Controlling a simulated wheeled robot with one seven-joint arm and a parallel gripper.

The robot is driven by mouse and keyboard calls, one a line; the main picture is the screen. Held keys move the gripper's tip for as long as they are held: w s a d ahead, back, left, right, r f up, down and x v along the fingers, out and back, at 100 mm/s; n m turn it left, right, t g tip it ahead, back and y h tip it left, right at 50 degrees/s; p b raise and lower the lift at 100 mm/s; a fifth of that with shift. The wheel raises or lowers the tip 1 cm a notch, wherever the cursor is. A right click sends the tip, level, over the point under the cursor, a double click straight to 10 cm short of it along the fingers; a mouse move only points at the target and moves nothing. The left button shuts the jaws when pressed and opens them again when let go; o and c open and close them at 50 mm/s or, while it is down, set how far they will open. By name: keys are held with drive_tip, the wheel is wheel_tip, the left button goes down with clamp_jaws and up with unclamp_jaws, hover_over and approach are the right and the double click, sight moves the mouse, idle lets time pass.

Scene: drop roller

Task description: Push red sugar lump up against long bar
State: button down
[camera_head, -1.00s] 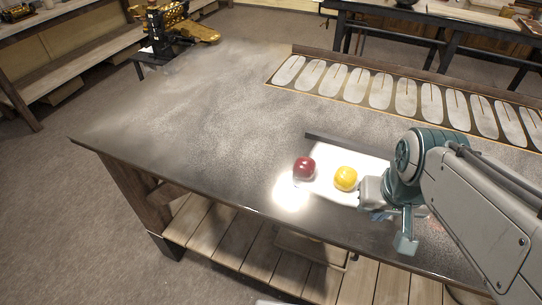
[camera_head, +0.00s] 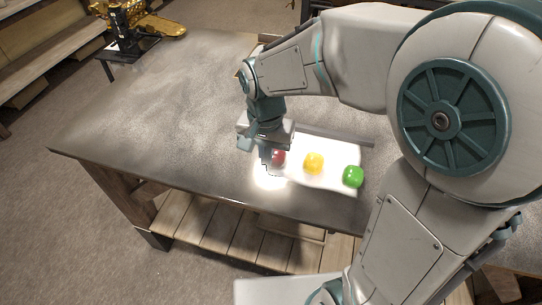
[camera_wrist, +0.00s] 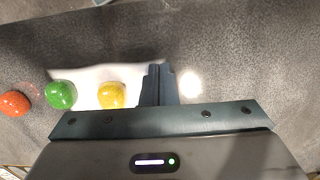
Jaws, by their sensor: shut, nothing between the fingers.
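A dark red lump (camera_head: 278,158) sits at the left end of the white sheet (camera_head: 335,180) in the head view. My gripper (camera_head: 265,153) is shut and empty, pointing down right beside this lump and partly covering it. Whether they touch I cannot tell. In the wrist view the shut fingers (camera_wrist: 158,68) stand just right of the yellow lump, and the dark red lump is hidden. A long dark bar (camera_head: 338,138) lies along the sheet's far edge, apart from the yellow lump; my gripper hides its left end.
A yellow lump (camera_head: 313,163) and a green lump (camera_head: 353,177) are on the sheet to the right. The wrist view also shows an orange-red lump (camera_wrist: 15,103) at far left. The dark tabletop (camera_head: 170,120) is clear to the left.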

sight(272, 175)
wheel_tip(272, 175, down, 9)
drive_tip(key=shift+s+r+p, duration=0.1)
drive_tip(key=shift+r+p, duration=0.05)
drive_tip(key=shift+p, duration=0.2)
drive_tip(key=w, duration=0.1)
drive_tip(key=w+d+p, duration=0.1)
drive_tip(key=w, duration=0.1)
drive_tip(key=shift+d, duration=0.1)
drive_tip(key=shift+w+d, duration=0.15)
drive_tip(key=shift+w, duration=0.3)
